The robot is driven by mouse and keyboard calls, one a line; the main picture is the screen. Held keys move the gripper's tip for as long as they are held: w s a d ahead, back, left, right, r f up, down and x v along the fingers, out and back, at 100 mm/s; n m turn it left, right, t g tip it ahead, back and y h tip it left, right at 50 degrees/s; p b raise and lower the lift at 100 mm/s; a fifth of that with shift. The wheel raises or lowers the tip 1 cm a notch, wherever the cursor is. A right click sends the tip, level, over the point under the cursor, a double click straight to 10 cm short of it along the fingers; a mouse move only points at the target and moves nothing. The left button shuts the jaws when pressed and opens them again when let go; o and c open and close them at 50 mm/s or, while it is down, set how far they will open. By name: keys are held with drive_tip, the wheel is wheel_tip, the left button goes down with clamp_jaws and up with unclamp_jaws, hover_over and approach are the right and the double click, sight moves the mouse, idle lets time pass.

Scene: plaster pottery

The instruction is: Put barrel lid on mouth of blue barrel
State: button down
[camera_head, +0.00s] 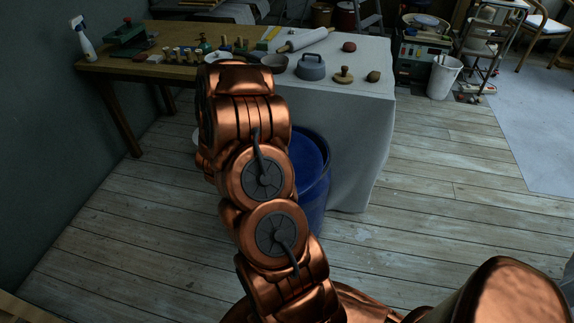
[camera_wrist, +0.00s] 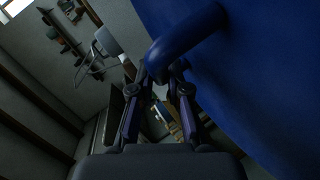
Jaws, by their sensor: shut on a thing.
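The blue barrel (camera_head: 313,212) stands on the floor by the front of the white-covered table, partly hidden behind my arm. A smooth blue surface (camera_head: 308,152) with a dark curved edge shows at its top; I cannot tell there where lid and barrel part. In the wrist view, the barrel lid (camera_wrist: 265,75) is a broad, tilted blue surface filling the right side. Its rounded blue handle (camera_wrist: 185,43) reaches between the fingers of my gripper (camera_wrist: 157,85), which is shut on it. My gripper is hidden behind the arm in the head view. The barrel's mouth is not clearly visible.
The white-covered table (camera_head: 345,110) stands right behind the barrel, with a grey lidded pot (camera_head: 311,68) and a rolling pin (camera_head: 304,40) on it. A wooden table (camera_head: 150,72) with tools adjoins it at left. The plank floor (camera_head: 440,190) at right is clear.

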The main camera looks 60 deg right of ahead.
drive_tip(key=shift+m+g, duration=0.8)
drive_tip(key=shift+g, duration=0.1)
drive_tip(key=s+f, duration=0.1)
drive_tip(key=s+d+f+b, duration=0.1)
drive_tip(key=s, duration=0.1)
drive_tip(key=s+d+f, duration=0.1)
drive_tip(key=s, duration=0.1)
drive_tip(key=shift+f, duration=0.15)
drive_tip(key=shift+s+d+f+b, duration=0.1)
drive_tip(key=shift+s+d+b, duration=0.05)
drive_tip(key=shift+d+b, duration=0.15)
drive_tip(key=w+d, duration=0.3)
drive_tip(key=d, duration=0.1)
drive_tip(key=w+d+f+p, duration=0.1)
drive_tip(key=w+d, duration=0.2)
drive_tip(key=d, duration=0.1)
drive_tip(key=w+d, duration=0.3)
drive_tip(key=d, duration=0.1)
drive_tip(key=shift+w+d+f, duration=0.15)
drive_tip(key=shift+d+f, duration=0.1)
drive_tip(key=shift+f, duration=1.7)
drive_tip(key=c, duration=1.1)
unclamp_jaws()
drive_tip(key=shift+f, duration=0.1)
drive_tip(key=shift+c, duration=0.2)
